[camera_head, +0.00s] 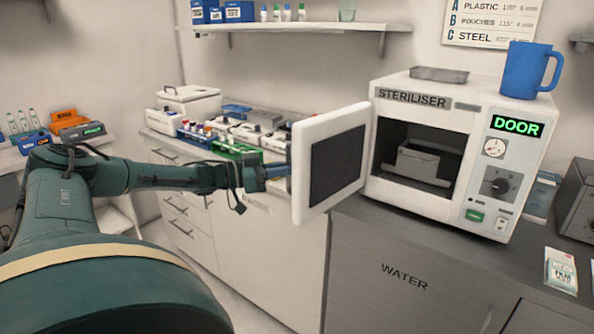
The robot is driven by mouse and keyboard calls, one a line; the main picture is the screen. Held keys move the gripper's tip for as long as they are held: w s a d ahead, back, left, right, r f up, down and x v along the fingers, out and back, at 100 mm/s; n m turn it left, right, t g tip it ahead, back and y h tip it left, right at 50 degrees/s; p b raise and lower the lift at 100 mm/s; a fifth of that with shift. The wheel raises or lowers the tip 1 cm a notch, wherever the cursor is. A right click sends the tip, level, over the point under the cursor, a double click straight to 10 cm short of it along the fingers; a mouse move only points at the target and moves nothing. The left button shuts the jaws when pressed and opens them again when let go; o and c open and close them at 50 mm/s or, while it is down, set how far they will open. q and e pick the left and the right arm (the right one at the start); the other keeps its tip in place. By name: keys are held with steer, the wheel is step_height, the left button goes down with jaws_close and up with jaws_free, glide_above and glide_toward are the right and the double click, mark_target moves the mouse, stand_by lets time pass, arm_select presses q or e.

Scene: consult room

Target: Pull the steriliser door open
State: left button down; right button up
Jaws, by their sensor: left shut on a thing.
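The white steriliser (457,192) stands on the grey counter, with a green "DOOR" display (516,126) at its upper right. Its door (327,160), a white frame with a dark panel, stands open, swung out to the left of the dark opening. A grey tray (418,163) sits inside the chamber. My left arm reaches in from the left, and my left gripper (277,171) is at the door's left side, shut. The door hides its fingertips and the part they hold. My right gripper is not in view.
A blue mug (530,70) and a metal tray (439,74) stand on top of the steriliser. Racks and boxes (222,138) crowd the counter behind my left arm. A wall shelf (300,27) hangs above. A small box (561,271) lies at the right front.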

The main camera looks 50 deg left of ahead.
arm_select(q)
steer(key=shift+w+a+r, duration=0.1)
steer(key=shift+w+r, duration=0.05)
steer(key=shift+r, duration=0.1)
steer(key=c, duration=1.9)
jaws_free()
steer(key=shift+c, duration=0.2)
steer(key=o, duration=0.3)
steer(key=shift+w+f, duration=0.2)
steer(key=shift+w, duration=0.15)
steer(key=shift+o, duration=0.8)
steer(key=v, duration=1.3)
steer(key=shift+s+b, duration=0.25)
steer(key=shift+b, duration=0.1)
steer(key=shift+a+f, duration=0.1)
